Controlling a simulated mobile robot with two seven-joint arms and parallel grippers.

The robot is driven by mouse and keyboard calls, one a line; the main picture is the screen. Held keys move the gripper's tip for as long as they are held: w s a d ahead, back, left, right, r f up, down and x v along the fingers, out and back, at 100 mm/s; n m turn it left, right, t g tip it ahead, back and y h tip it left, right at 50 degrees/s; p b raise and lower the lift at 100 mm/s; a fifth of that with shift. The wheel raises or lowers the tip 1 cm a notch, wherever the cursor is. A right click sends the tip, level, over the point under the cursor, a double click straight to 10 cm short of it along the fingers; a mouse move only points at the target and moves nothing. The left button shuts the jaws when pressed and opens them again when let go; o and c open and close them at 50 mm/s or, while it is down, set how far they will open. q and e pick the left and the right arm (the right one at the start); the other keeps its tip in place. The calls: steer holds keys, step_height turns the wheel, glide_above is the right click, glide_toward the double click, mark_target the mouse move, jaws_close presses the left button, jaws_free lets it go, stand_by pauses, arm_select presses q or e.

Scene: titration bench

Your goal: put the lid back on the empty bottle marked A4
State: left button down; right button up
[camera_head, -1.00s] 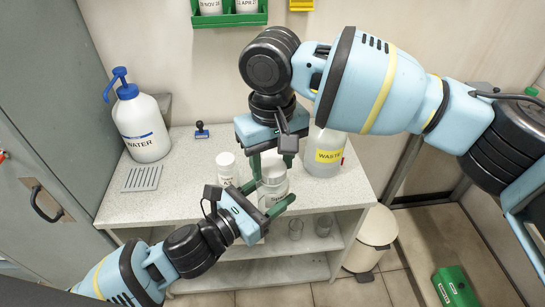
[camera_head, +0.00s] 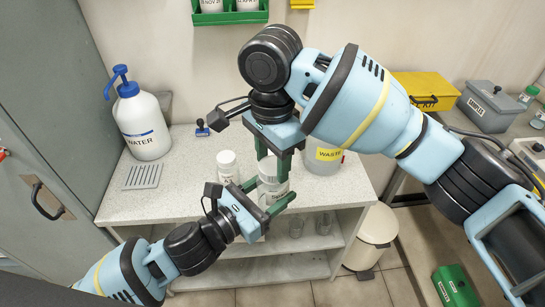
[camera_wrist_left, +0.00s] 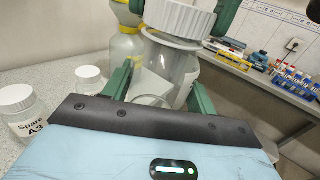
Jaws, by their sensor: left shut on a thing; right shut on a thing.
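A clear bottle (camera_head: 269,191) stands at the bench's front edge between the fingers of my left gripper (camera_head: 277,188), which is shut on its body. In the left wrist view the bottle (camera_wrist_left: 168,62) looks empty; no A4 mark is readable there. My right gripper (camera_head: 272,166) comes down from above and is shut on a white ribbed lid (camera_wrist_left: 180,17). The lid is at the bottle's mouth, roughly level. I cannot tell whether it is fully seated. The right gripper's fingers and body hide most of the lid in the head view.
A white-lidded bottle (camera_head: 227,166) stands close left; the left wrist view shows one labelled Spare A3 (camera_wrist_left: 22,112). The waste bottle (camera_head: 326,158) is close behind right. The water bottle (camera_head: 141,125) stands far left.

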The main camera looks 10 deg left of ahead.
steer(key=m, duration=0.9)
steer(key=shift+m, duration=0.4)
steer(key=o, duration=0.9)
steer(key=shift+o, duration=0.2)
steer(key=shift+w+r, duration=0.1)
steer(key=shift+r, duration=2.15)
steer(key=shift+c, duration=0.4)
